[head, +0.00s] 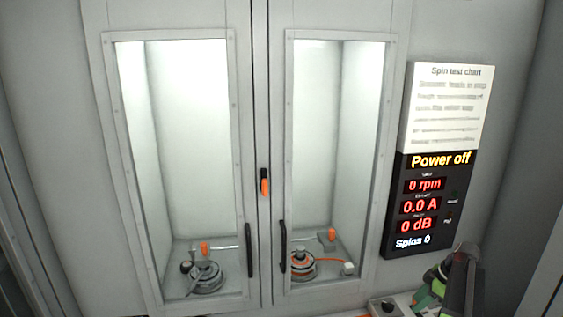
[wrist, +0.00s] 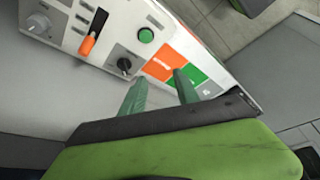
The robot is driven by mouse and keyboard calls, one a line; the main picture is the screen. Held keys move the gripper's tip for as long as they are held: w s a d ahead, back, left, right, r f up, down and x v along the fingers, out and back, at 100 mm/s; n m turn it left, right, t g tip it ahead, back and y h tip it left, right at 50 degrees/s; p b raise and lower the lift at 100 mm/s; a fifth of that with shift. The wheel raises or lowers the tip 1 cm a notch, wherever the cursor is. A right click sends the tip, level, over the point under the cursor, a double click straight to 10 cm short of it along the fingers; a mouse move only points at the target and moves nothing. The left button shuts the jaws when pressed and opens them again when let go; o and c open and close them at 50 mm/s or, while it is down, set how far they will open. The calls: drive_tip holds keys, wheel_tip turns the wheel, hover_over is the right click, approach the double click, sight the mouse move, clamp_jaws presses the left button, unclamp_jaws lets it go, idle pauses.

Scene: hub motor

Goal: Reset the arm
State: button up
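My arm shows at the lower right of the head view, with my gripper (head: 440,277) low in front of the cabinet, below the display. In the wrist view my gripper (wrist: 161,80) has two green fingers standing apart, with nothing seen between them. The fingers lie over the edge of a white control panel (wrist: 105,45), near its orange and green patches (wrist: 163,65). Whether the fingertips touch the panel, I cannot tell.
A grey cabinet has two shut doors with windows, black handles (head: 249,252) and an orange-black latch (head: 264,184). Motor-like round parts (head: 207,278) sit inside. The display (head: 429,205) reads "Power off". The panel carries an orange-handled switch (wrist: 88,44), green button (wrist: 146,35) and knobs (wrist: 125,64).

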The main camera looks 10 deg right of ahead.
drive_tip(key=w+a+n+g, duration=0.1)
drive_tip(key=w+a, duration=0.2)
drive_tip(key=a, duration=0.8)
drive_tip(key=w+a+n+g, duration=0.1)
drive_tip(key=w+a+n, duration=0.15)
drive_tip(key=a, duration=0.95)
drive_tip(key=w+a+n+g, duration=0.1)
drive_tip(key=w+a, duration=0.3)
drive_tip(key=a, duration=0.7)
drive_tip(key=s+a+f+m+h, duration=0.1)
drive_tip(key=s+a+m+h, duration=0.2)
drive_tip(key=s+a+m, duration=0.5)
drive_tip(key=shift+s+a+f+m, duration=0.15)
drive_tip(key=shift+a+f+m, duration=0.25)
drive_tip(key=shift+a+m, duration=2.15)
drive_tip(key=shift+d+m, duration=0.55)
drive_tip(key=shift+m, duration=0.05)
